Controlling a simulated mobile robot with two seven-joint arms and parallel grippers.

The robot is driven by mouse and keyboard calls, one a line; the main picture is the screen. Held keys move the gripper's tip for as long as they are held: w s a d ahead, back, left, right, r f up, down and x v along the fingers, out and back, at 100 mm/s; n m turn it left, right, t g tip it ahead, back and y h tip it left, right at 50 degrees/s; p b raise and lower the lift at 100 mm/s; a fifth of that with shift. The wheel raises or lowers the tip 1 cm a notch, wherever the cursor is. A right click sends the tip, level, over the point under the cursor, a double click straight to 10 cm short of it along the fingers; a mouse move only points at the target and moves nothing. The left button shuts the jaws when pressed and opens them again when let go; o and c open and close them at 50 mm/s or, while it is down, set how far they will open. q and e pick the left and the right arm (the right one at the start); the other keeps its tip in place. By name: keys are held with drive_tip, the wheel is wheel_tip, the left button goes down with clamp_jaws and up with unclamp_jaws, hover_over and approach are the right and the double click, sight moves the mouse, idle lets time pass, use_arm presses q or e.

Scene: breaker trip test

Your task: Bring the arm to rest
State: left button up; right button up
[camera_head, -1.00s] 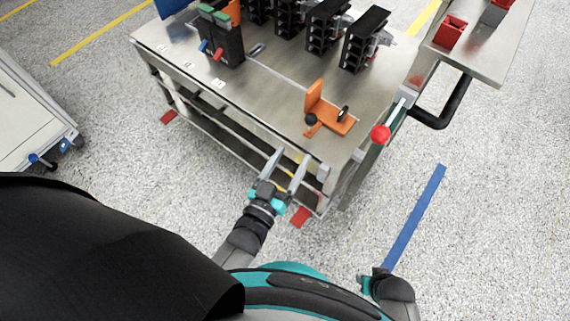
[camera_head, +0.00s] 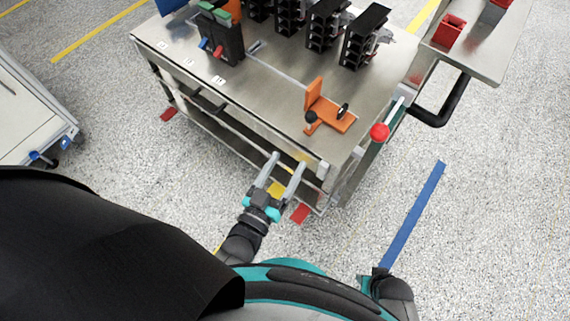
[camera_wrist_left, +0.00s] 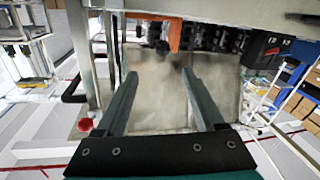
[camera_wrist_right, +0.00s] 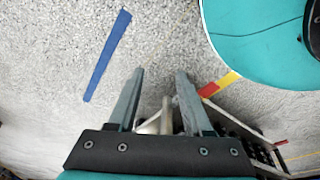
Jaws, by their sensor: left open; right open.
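My left gripper (camera_head: 281,172) is open and empty in the head view, at the near edge of the metal workbench (camera_head: 250,100). Its two spread fingers also show in the left wrist view (camera_wrist_left: 158,98), with nothing between them. My right gripper shows in the right wrist view (camera_wrist_right: 158,95), open and empty, with the speckled floor beyond it. In the head view only part of my right arm shows at the bottom, near a blue floor strip.
The bench carries an orange bracket (camera_head: 328,110), black breaker units (camera_head: 363,38) and a dark block with red and blue levers (camera_head: 220,40). A red-knobbed lever (camera_head: 380,132) sits at its right side. A side shelf holds a red bin (camera_head: 450,32).

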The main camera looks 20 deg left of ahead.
idle(0.3)
